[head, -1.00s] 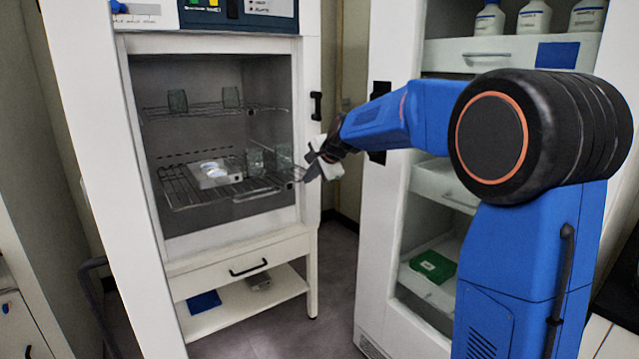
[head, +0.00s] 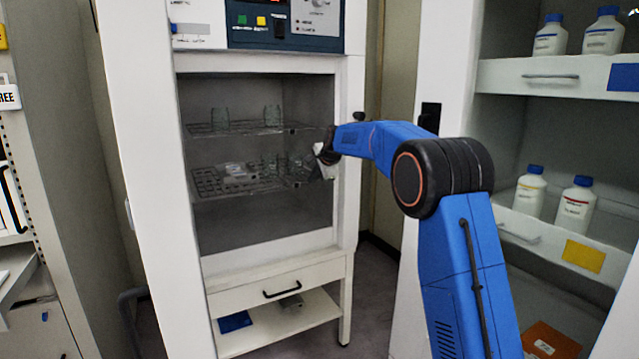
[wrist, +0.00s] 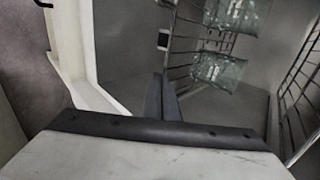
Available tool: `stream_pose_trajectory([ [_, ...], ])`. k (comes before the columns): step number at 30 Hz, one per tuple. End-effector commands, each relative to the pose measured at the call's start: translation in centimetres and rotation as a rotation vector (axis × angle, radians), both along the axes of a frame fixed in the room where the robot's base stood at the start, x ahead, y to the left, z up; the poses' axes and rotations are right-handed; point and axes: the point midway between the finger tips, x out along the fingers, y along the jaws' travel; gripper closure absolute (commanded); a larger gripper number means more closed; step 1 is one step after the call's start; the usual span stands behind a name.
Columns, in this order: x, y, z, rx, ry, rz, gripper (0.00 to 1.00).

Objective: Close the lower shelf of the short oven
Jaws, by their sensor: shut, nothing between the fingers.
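The short oven (head: 190,230) stands open at left centre in the head view. Its lower shelf (head: 208,186) is a wire rack that now lies mostly or wholly within the chamber. A pale flat item (head: 237,172) and glass beakers (head: 270,165) stand on it. My gripper (head: 322,158) is at the right side of the opening, by the shelf's right front end; contact cannot be told. In the wrist view my gripper's fingers (wrist: 162,97) are together and empty, pointing into the chamber beside wire racks and glassware.
The upper rack (head: 240,130) holds two beakers. A drawer (head: 250,293) with a black handle is below the chamber. A tall cabinet (head: 560,78) with bottles stands at right. The oven's right frame post (head: 350,170) is close beside my gripper.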

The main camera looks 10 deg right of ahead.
Motion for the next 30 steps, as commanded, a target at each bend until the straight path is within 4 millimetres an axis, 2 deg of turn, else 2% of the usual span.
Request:
stream_pose_trajectory([
  [3,1.4,0.4,-0.1,-0.002,0.000,0.001,1.00],
  [9,2.6,0.7,-0.1,-0.001,0.001,-0.001,1.00],
  [23,2.9,0.9,0.0,0.000,-0.002,-0.001,1.00],
  [30,2.5,0.4,0.1,-0.001,-0.003,-0.001,1.00],
])
